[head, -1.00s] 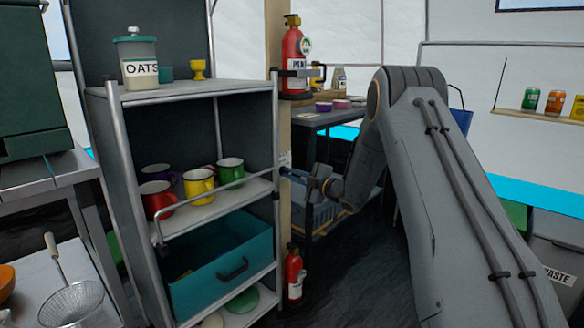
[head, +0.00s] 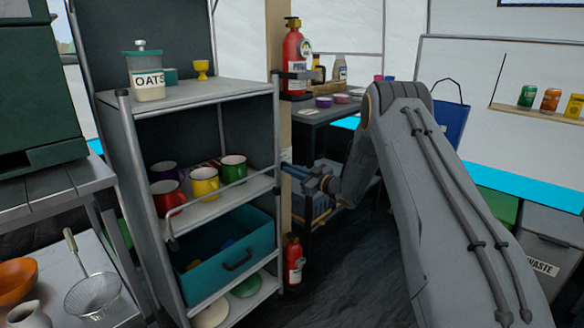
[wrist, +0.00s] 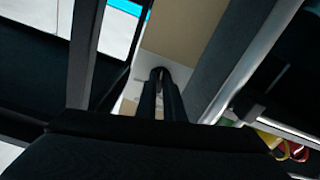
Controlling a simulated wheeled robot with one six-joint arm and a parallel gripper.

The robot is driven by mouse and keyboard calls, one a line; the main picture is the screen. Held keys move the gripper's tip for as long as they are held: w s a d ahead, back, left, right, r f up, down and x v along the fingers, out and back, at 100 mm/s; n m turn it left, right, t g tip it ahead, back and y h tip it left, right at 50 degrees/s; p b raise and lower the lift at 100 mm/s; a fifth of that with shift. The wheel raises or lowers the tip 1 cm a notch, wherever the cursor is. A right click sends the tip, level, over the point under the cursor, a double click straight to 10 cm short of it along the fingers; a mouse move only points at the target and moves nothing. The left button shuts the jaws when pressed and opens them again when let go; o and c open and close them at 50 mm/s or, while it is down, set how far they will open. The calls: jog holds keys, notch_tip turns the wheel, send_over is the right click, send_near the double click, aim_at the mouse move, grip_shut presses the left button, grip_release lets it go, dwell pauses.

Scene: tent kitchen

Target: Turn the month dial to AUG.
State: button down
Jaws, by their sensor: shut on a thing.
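A pale plate (head: 286,155) shows on the tan post (head: 285,211) beside the shelf in the head view. In the wrist view the plate (wrist: 130,106) lies behind my fingers, against the post (wrist: 185,30). My gripper (head: 286,167) reaches the plate from the right. In the wrist view my gripper (wrist: 160,73) has its two dark fingers close together, shut on a small part at the plate. I take this part to be the month dial; the fingers hide most of it. No month lettering can be read.
A shelf unit (head: 190,95) with mugs and an open teal drawer (head: 224,268) stands left of the post. A red extinguisher (head: 296,60) hangs above my gripper and a smaller one (head: 294,262) below. A dark table (head: 325,113) stands behind.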

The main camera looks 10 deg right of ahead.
jog(key=shift+m+p, duration=0.45)
jog(key=shift+m, duration=0.85)
jog(key=c, duration=1.9)
grip_release()
jog(key=shift+o, duration=0.2)
jog(key=p+v, duration=0.1)
jog(key=v, duration=0.7)
jog(key=shift+p, duration=0.4)
